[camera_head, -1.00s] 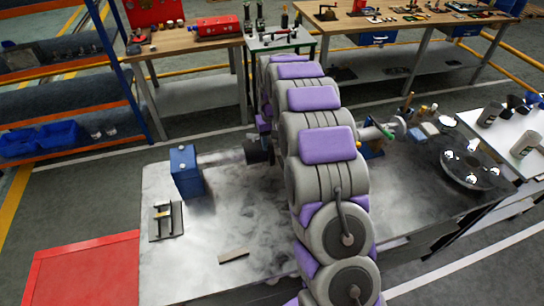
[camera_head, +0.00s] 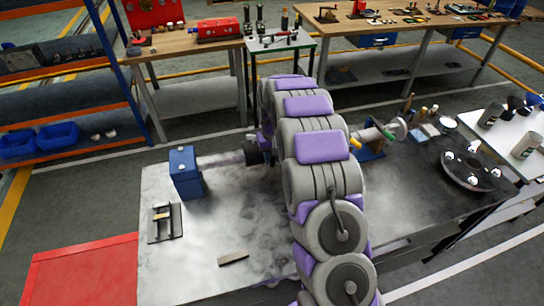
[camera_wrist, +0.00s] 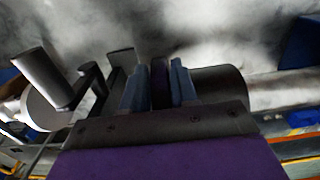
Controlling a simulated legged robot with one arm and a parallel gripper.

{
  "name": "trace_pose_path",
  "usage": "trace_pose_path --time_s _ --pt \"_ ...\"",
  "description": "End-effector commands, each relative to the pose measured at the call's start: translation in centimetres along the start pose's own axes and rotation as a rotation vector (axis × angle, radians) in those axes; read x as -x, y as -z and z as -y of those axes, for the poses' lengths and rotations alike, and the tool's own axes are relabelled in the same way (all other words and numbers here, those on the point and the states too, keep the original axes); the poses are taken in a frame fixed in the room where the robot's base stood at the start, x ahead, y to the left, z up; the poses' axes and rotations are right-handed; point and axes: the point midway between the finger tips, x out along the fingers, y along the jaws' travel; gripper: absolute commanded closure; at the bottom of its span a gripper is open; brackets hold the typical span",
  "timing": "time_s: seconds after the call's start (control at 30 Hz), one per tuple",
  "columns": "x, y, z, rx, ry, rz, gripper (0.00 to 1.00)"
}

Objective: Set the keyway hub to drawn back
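The keyway hub is the dark round collar (camera_head: 252,151) on the grey shaft (camera_head: 220,160) that comes out of the blue block (camera_head: 186,172) on the workbench. My arm partly hides the hub in the head view. In the wrist view the hub shows as a dark cylinder (camera_wrist: 222,84) to the right of the fingers. My gripper (camera_wrist: 160,86) has its two blue-grey fingers on either side of a narrow dark rim that seems part of the hub. They look closed against it. My gripper is hidden behind my arm in the head view.
Right of my arm, a second shaft with a flange (camera_head: 398,128) stands near small parts. A dark round disc (camera_head: 474,166) lies farther right. A small black fixture (camera_head: 164,222) and a flat bar (camera_head: 233,258) lie on the bench at left. The bench around them is bare.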

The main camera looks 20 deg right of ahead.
Motion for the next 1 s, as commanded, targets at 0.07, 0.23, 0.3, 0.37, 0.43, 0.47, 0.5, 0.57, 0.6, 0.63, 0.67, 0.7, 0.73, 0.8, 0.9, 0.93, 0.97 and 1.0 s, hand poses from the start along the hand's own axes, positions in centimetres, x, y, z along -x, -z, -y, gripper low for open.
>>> trace_pose_path --time_s 0.07,0.23,0.3,0.37,0.43,0.47,0.5,0.57,0.6,0.63,0.67,0.7,0.73,0.8,0.9,0.93,0.97,1.0 --pt "0.0 0.0 0.0 0.000 0.000 0.000 0.80" --pt "0.0 0.0 0.0 0.000 0.000 0.000 0.96" --pt "0.0 0.0 0.0 0.000 0.000 0.000 1.00" --pt "0.0 0.0 0.0 0.000 0.000 0.000 1.00" --pt "0.0 0.0 0.0 0.000 0.000 0.000 1.00" --pt "0.0 0.0 0.0 0.000 0.000 0.000 1.00" --pt "0.0 0.0 0.0 0.000 0.000 0.000 1.00" --pt "0.0 0.0 0.0 0.000 0.000 0.000 1.00" --pt "0.0 0.0 0.0 0.000 0.000 0.000 1.00" --pt "0.0 0.0 0.0 0.000 0.000 0.000 1.00" --pt "0.0 0.0 0.1 0.000 0.000 0.000 1.00" --pt "0.1 0.0 0.3 0.001 0.000 0.000 1.00" --pt "0.1 0.0 0.7 0.002 0.000 0.000 1.00" --pt "0.1 0.0 1.9 0.003 0.000 0.001 1.00" --pt "0.2 0.0 4.5 0.006 -0.001 0.001 1.00" --pt "0.2 0.0 5.3 0.007 -0.001 0.001 1.00" --pt "0.2 0.0 6.1 0.006 -0.002 0.001 1.00" --pt "0.2 0.1 7.1 0.006 -0.002 0.000 1.00"
